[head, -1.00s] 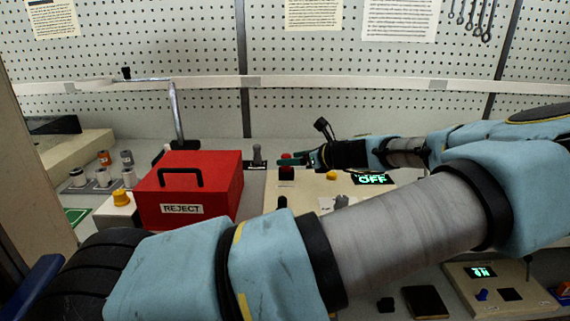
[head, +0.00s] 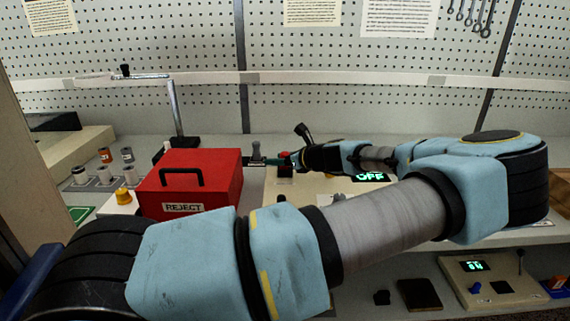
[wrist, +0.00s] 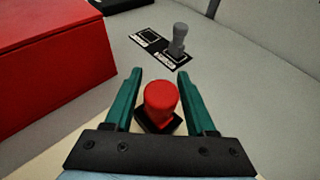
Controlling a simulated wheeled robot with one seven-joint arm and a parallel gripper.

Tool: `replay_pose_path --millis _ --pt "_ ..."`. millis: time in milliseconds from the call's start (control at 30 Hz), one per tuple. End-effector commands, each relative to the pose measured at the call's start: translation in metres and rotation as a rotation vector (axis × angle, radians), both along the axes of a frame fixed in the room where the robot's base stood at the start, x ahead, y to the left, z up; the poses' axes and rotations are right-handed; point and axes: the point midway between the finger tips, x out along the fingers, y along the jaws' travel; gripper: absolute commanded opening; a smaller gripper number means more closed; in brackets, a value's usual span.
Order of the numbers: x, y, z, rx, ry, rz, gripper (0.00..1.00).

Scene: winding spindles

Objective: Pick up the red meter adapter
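The red meter adapter (wrist: 160,101) is a short rounded red cylinder standing on a dark square in the wrist view. In the head view a little of its red top (head: 284,155) shows behind my fingers. My gripper (wrist: 159,82) has green fingers, one on each side of the adapter, with visible gaps. It is open and holds nothing. In the head view my gripper (head: 278,160) is at the back of the bench, pointing left.
A grey adapter (wrist: 179,40) stands on a black labelled plate just beyond the fingers. A red REJECT box (head: 215,182) stands close on the left. A beige panel with a green OFF display (head: 370,176) lies under my arm. A bent metal post (head: 176,107) rises behind the box.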

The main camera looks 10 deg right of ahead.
Motion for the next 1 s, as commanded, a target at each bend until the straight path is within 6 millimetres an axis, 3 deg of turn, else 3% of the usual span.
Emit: replay_pose_path --millis 67,467,1000 --pt "-0.0001 0.0001 0.0001 0.000 0.000 0.000 0.46" --pt "-0.0001 0.0000 0.0004 0.000 0.000 0.000 0.01" --pt "-0.0001 -0.0004 0.0047 -0.002 -0.001 0.001 0.00"
